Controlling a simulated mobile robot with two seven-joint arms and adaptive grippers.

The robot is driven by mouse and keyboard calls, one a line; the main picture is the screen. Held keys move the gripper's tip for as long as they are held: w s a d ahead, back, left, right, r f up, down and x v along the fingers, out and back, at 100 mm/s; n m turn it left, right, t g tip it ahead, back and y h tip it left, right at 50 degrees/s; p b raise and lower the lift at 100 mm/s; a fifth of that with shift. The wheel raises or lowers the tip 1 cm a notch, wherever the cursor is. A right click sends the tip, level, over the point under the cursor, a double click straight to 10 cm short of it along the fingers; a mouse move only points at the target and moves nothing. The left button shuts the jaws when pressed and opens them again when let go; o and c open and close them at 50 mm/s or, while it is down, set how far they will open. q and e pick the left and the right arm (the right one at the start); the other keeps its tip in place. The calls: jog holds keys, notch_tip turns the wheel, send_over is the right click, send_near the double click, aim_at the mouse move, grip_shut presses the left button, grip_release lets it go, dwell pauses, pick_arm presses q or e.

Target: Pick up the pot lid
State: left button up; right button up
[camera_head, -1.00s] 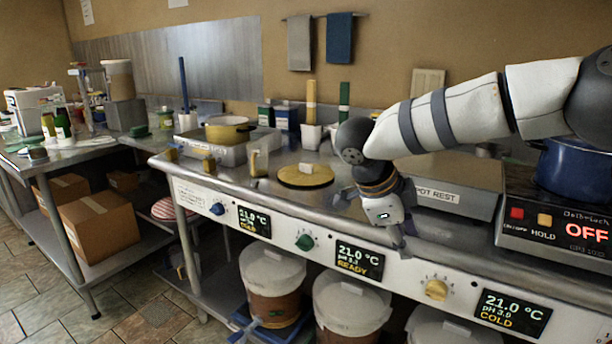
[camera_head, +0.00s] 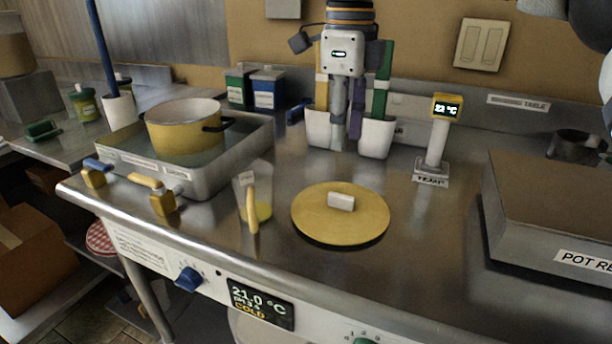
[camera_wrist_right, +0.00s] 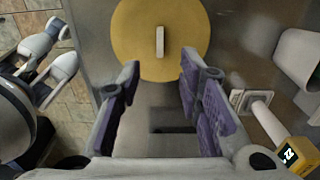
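The pot lid (camera_head: 312,219) is a flat yellow disc with a pale block handle (camera_head: 341,201). It lies flat on the steel bench in the head view. My left gripper cannot be made out.
A yellow pot (camera_head: 184,130) sits in a bath at left. A clear jug (camera_head: 252,200) stands just left of the lid. A thermometer stand (camera_head: 434,150) and pot rest (camera_head: 555,215) are to the right. Bare bench lies between lid and pot rest.

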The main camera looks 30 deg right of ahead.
send_over(342, 196)
jog(key=f, duration=0.5)
jog(key=shift+s+a, duration=0.15)
jog(key=shift+s, duration=0.05)
jog(key=f, duration=0.6)
jog(key=shift+w+f, duration=0.25)
jog(key=shift+f, duration=0.1)
grip_shut()
